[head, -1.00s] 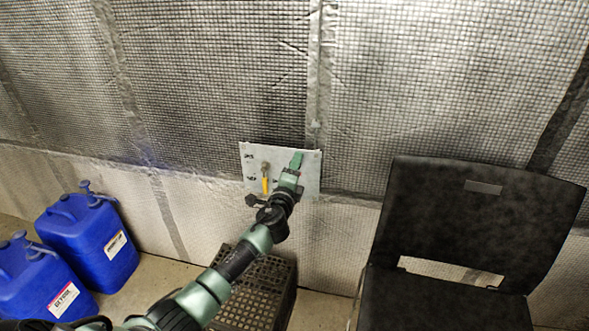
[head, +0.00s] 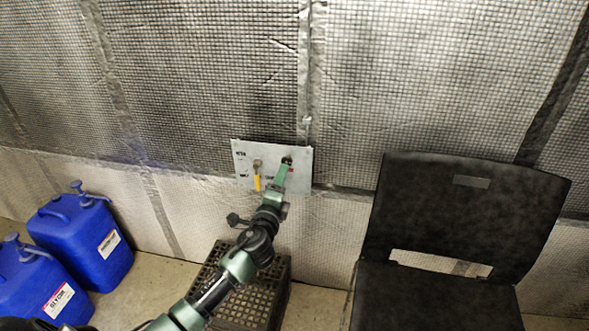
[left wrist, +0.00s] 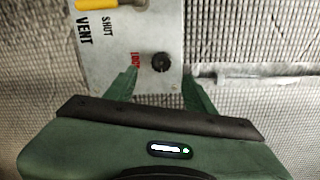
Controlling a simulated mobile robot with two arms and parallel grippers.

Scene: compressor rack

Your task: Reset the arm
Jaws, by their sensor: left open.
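A pale metal panel (head: 271,150) is mounted on the quilted wall in the head view. It bears a valve with a yellow handle (head: 257,183) hanging down at its left, and a small dark round knob (head: 287,160) at its right. My left gripper (head: 286,167) is at the right part of the panel. In the left wrist view the open green fingers (left wrist: 160,76) stand either side of the knob (left wrist: 160,62), with visible gaps. Contact with the panel cannot be told. "SHUT" and "VENT" lettering and partly hidden red lettering show beside it. My right gripper is not in view.
A black chair (head: 470,215) stands at the right. A dark plastic crate (head: 275,295) is on the floor below the panel, partly behind my arm. Blue jerrycans (head: 75,235) stand at the left. Some floor shows between cans and crate.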

